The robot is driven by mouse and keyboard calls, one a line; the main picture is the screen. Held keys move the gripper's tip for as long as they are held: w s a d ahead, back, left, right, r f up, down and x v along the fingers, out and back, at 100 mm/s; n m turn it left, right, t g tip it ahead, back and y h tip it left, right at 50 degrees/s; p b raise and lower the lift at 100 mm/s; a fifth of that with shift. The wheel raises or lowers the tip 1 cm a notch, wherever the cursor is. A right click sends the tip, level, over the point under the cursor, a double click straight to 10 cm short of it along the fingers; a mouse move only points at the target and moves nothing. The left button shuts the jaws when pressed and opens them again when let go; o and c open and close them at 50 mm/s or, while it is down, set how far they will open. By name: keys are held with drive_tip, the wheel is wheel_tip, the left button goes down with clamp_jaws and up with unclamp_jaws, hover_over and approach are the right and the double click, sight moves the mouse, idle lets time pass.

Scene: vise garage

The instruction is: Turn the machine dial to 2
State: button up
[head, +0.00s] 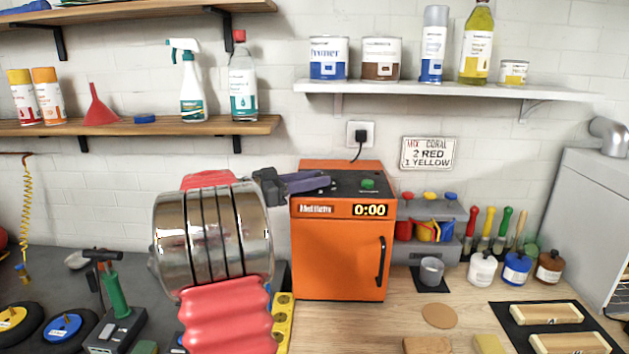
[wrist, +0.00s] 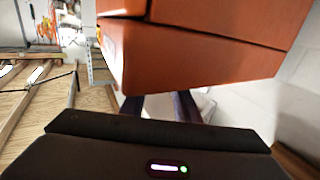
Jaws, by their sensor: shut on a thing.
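The orange machine (head: 338,250) stands on the bench against the wall, with a dark handle on its front door. Its display (head: 370,210) reads 0:00, and a green button (head: 368,184) sits on its dark top. My gripper (head: 326,182) reaches in from the left over the machine's top left part, its purple fingers shut on the dial there. The dial is mostly hidden by the fingers, so its setting cannot be read. In the wrist view the orange machine (wrist: 200,55) fills the upper middle and hides the fingertips.
My arm covers the bench left of the machine. A grey rack with coloured bins (head: 427,230) stands just right of it. Sign (head: 429,153) on the wall reads "MIX CORAL 2 RED 1 YELLOW". A shelf (head: 450,90) with cans hangs above. Bench at front right holds wooden moulds (head: 545,313).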

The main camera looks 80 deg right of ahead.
drive_tip(key=shift+w+d+m+g+y, duration=0.15)
drive_tip(key=shift+m+g+y, duration=0.65)
drive_tip(key=shift+y, duration=0.45)
drive_tip(key=shift+d+m+g+y, duration=0.15)
drive_tip(key=shift+m+g+y, duration=0.3)
drive_tip(key=shift+m+y, duration=0.65)
drive_tip(key=shift+w+d+m+g+y, duration=0.15)
drive_tip(key=shift+m+g+y, duration=0.6)
drive_tip(key=shift+y, duration=0.6)
drive_tip(key=shift+m+y, duration=0.45)
drive_tip(key=shift+y, duration=0.15)
drive_tip(key=o, duration=1)
drive_tip(key=shift+o, duration=0.2)
drive_tip(key=shift+s+a+n+t+h, duration=0.15)
drive_tip(key=shift+n+t+h, duration=0.1)
drive_tip(key=shift+n+h, duration=0.55)
drive_tip(key=shift+w+a+n+t+h, duration=0.1)
drive_tip(key=shift+n+t+h, duration=0.3)
drive_tip(key=shift+h, duration=0.7)
